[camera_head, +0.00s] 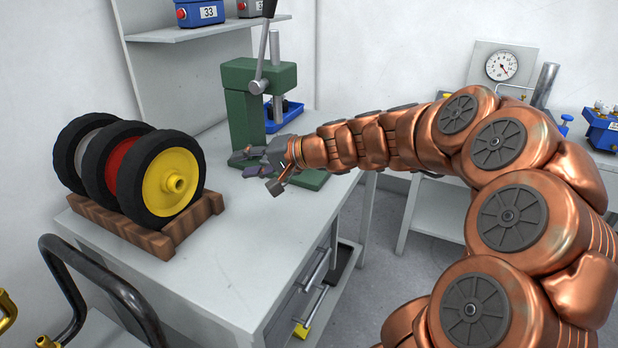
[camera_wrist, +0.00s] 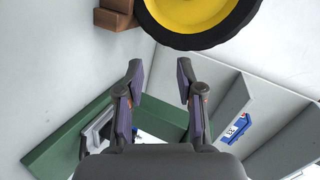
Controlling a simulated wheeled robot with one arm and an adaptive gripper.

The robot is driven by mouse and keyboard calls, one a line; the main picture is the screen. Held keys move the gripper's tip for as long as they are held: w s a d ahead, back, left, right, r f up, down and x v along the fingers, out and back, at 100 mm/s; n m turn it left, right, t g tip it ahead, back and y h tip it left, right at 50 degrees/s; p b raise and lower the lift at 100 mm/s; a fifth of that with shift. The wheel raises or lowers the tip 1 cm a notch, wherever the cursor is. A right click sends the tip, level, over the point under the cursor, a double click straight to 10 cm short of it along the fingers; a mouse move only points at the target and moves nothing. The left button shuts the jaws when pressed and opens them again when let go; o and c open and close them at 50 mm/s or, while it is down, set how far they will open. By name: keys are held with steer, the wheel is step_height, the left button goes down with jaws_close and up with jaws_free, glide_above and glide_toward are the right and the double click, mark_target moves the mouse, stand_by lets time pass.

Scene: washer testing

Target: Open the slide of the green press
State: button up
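The green press (camera_head: 244,100) stands on the back part of the grey worktable, with a lever and a metal rod at its head. Its green body also shows in the wrist view (camera_wrist: 58,150), lower left. A pale metal part (camera_wrist: 97,128) lies against the green there; I cannot tell if it is the slide. My gripper (camera_head: 248,162) is in front of the press, low over its base. In the wrist view my gripper (camera_wrist: 160,72) has its fingers apart with nothing between the tips. My gripper and arm hide part of the press's lower front in the head view.
Several black-tyred wheels, the nearest with a yellow hub (camera_head: 172,183), stand in a wooden rack (camera_head: 125,228) at the left. A shelf (camera_head: 190,30) above holds a blue box marked 33 (camera_head: 200,12). The worktable's front (camera_head: 235,265) is clear.

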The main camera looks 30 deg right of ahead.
steer(key=w+d+f+m+t+h+b, duration=0.1)
steer(key=d+f+m+h+b, duration=0.1)
steer(key=d, duration=0.6)
steer(key=w+d+f+m+t+h+b, duration=0.1)
steer(key=d+f+m+t+h+b, duration=0.1)
steer(key=d, duration=0.6)
steer(key=w+d+f+m+t+h+b, duration=0.1)
steer(key=d+f+m+t+h+b, duration=0.1)
steer(key=d+f, duration=0.3)
steer(key=shift+w+d+f+m+b, duration=0.1)
steer(key=shift+w+d+m+b, duration=0.1)
steer(key=shift+d+m, duration=0.4)
steer(key=shift+w+d+f+m+b, duration=0.1)
steer(key=shift+w+d+m+b, duration=0.15)
steer(key=shift+d, duration=0.55)
steer(key=shift+x, duration=3.7)
steer(key=shift+r, duration=0.15)
jaws_close()
